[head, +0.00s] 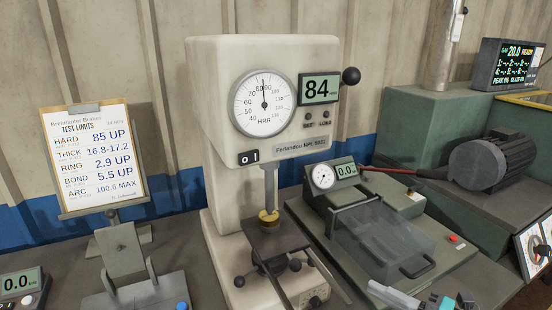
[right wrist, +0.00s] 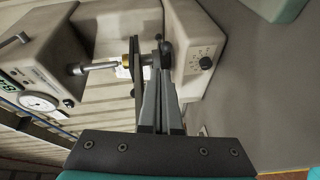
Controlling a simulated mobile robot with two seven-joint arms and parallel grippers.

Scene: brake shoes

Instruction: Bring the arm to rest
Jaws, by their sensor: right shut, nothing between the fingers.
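My right gripper (head: 378,288) is at the bottom edge of the head view, right of the hardness tester (head: 213,130). It is shut and empty. In the right wrist view my right gripper (right wrist: 160,75) shows its two grey fingers together, pointing toward the tester's dark support plate (right wrist: 137,75). Whether the fingertips touch the tester cannot be told. The tester's indenter tip (head: 269,216) stands over the dark plate (head: 278,240), and its display (head: 320,89) reads 84. My left gripper is not in view.
A green gauge box with a clear cover (head: 385,240) stands right of the tester. A motor (head: 490,162) is farther right. A test limits board (head: 97,155) and a grey stand (head: 120,250) are at the left. The bench front right (head: 470,275) has a bare strip.

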